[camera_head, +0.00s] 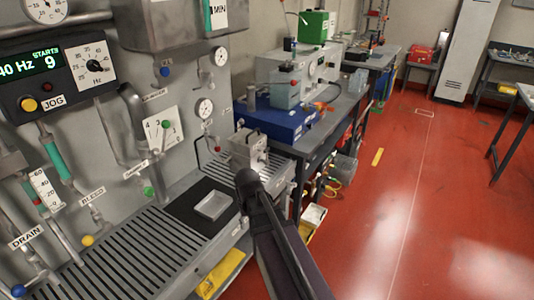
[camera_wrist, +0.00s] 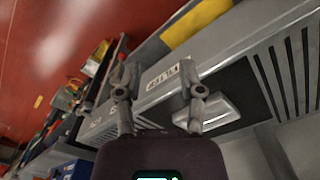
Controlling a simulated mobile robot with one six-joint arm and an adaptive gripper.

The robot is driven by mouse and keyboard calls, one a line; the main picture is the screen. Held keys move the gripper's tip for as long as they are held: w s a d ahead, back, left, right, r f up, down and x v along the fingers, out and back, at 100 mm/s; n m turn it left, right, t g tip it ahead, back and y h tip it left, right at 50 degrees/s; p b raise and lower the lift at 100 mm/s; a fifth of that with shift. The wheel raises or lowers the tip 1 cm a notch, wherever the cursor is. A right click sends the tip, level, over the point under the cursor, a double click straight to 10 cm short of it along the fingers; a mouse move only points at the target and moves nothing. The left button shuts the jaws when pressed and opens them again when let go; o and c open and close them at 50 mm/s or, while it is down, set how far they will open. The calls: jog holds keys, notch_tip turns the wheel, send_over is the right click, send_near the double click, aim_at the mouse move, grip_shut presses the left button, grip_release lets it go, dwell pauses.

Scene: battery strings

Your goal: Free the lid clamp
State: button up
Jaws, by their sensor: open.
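A grey metal block-like fixture (camera_head: 248,150) stands at the right end of the bench in the head view. It may carry the lid clamp, but its parts are too small to tell, and I cannot make out a clamp for certain. My gripper (camera_wrist: 158,95) is open and empty in the wrist view, its two fingers apart over the bench front. A shallow pale tray (camera_head: 213,205) sits on a dark mat left of my arm; it also shows in the wrist view (camera_wrist: 212,112), partly behind the right finger.
A slotted grate (camera_head: 125,262) runs along the bench. The panel behind has pipes, gauges, a dial (camera_head: 165,130) and coloured knobs. A blue box (camera_head: 275,122) stands on the grey table beyond. The red floor (camera_head: 400,200) at right is mostly clear.

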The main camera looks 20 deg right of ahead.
jog(key=w+d+r+m+p, duration=0.1)
jog(key=w+d+r+p, duration=0.3)
jog(key=w, duration=0.5)
jog(key=w+d+r+m+p, duration=0.1)
jog(key=w+d+r+p, duration=0.3)
jog(key=w, duration=0.6)
jog(key=m+p, duration=0.1)
jog(key=p, duration=0.5)
send_near(267, 152)
jog(key=shift+w+d+r, duration=0.25)
jog(key=shift+w+r, duration=0.2)
jog(key=shift+w, duration=0.15)
jog(key=shift+f+b, duration=0.25)
jog(key=shift+b, duration=0.2)
notch_tip(267, 152, down, 13)
jog(key=b, duration=1.3)
jog(key=shift+f, duration=0.15)
grip_shut()
